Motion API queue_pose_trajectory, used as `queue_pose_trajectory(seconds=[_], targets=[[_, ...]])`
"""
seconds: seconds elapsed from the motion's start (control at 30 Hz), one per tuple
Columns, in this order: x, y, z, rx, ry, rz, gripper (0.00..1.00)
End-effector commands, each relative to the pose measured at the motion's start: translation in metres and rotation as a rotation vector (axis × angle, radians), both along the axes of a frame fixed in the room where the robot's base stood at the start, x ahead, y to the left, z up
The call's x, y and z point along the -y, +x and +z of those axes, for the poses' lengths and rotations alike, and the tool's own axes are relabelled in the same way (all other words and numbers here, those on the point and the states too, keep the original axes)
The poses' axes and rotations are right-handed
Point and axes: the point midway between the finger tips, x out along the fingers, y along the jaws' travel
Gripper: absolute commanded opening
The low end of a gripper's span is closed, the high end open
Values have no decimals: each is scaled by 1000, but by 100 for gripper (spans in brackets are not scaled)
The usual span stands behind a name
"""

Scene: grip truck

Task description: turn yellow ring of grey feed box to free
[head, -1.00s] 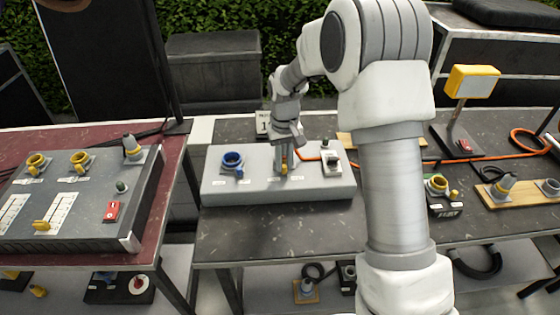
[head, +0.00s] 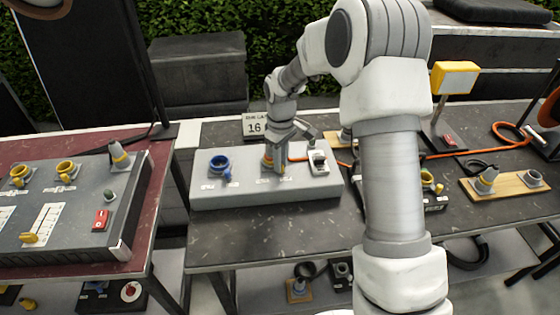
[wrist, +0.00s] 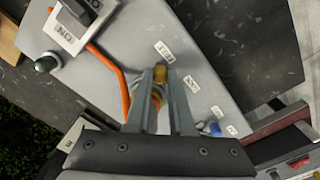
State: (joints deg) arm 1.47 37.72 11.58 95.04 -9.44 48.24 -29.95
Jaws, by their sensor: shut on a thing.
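The light grey feed box (head: 225,196) lies on the middle table. Its yellow ring (head: 265,163) is mostly hidden behind my gripper (head: 276,168) in the head view. In the wrist view, my gripper (wrist: 160,72) has its two fingers closed on a yellow part of the ring (wrist: 159,75), with the box top (wrist: 205,60) beneath. Small white labels (wrist: 164,51) lie around it; their text is too small to read.
A blue ring socket (head: 220,164) sits left of my gripper on the box. A switch (head: 319,160) is to the right, with an orange cable (wrist: 112,68) close by. A sign (head: 256,126) stands behind. The table front is clear.

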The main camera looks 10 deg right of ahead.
Motion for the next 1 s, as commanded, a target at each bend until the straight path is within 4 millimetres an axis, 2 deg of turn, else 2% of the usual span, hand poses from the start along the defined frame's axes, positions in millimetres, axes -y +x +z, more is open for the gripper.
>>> queue_pose_trajectory(seconds=[0.33, 0.37, 0.5, 0.83, 1.0], targets=[[1, 1, 1, 4, -1, 2, 0], [1, 1, 1, 4, -1, 2, 26], [1, 1, 1, 4, -1, 1, 51], [0, 1, 2, 2, -1, 1, 51], [0, 1, 21, 6, 0, 1, 51]])
